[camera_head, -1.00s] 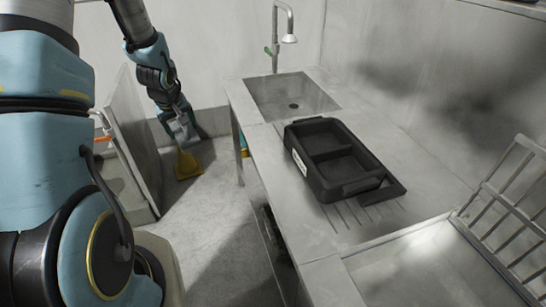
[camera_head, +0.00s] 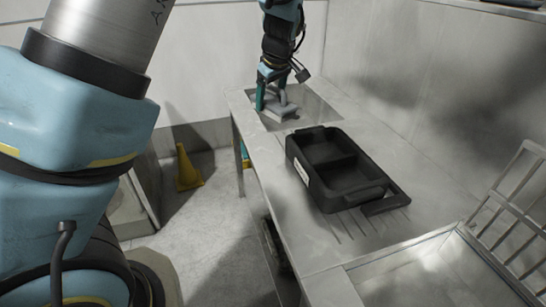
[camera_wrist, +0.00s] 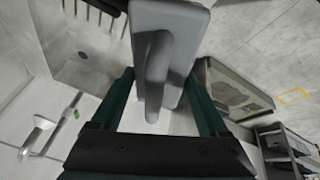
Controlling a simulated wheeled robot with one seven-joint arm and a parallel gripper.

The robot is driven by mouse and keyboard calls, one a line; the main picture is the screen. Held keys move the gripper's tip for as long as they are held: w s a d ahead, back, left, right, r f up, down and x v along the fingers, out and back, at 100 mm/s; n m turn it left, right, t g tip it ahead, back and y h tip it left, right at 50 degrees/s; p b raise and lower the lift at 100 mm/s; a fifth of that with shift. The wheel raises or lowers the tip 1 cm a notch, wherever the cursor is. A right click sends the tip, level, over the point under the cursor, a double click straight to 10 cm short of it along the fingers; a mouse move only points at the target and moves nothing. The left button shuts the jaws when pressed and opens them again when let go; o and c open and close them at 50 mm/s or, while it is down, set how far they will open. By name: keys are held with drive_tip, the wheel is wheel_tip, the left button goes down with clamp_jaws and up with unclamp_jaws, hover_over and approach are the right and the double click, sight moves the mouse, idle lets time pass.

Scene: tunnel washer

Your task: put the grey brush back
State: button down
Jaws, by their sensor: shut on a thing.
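The grey brush (camera_head: 284,110) is in my gripper (camera_head: 272,97), above the sink at the back of the steel counter. In the wrist view the brush (camera_wrist: 170,58) shows large, its grey block and raised handle between the two teal fingers of my gripper (camera_wrist: 160,80). The gripper is shut on it. The underside of the brush is hidden. A black two-compartment caddy (camera_head: 322,200) stands on the counter in front of the sink. Its visible compartments look empty.
The sink basin (camera_head: 318,104) lies partly hidden under my gripper. A tap (camera_wrist: 40,125) shows in the wrist view. A wire rack (camera_head: 510,195) stands at the right. A yellow cone (camera_head: 186,170) stands on the floor left of the counter.

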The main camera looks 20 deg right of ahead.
wheel_tip(320, 180, down, 10)
drive_tip(key=p, duration=0.2)
drive_tip(key=shift+r+p, duration=0.2)
drive_tip(key=shift+p, duration=0.1)
drive_tip(key=shift+f+b, duration=0.45)
drive_tip(key=shift+f, duration=0.2)
unclamp_jaws()
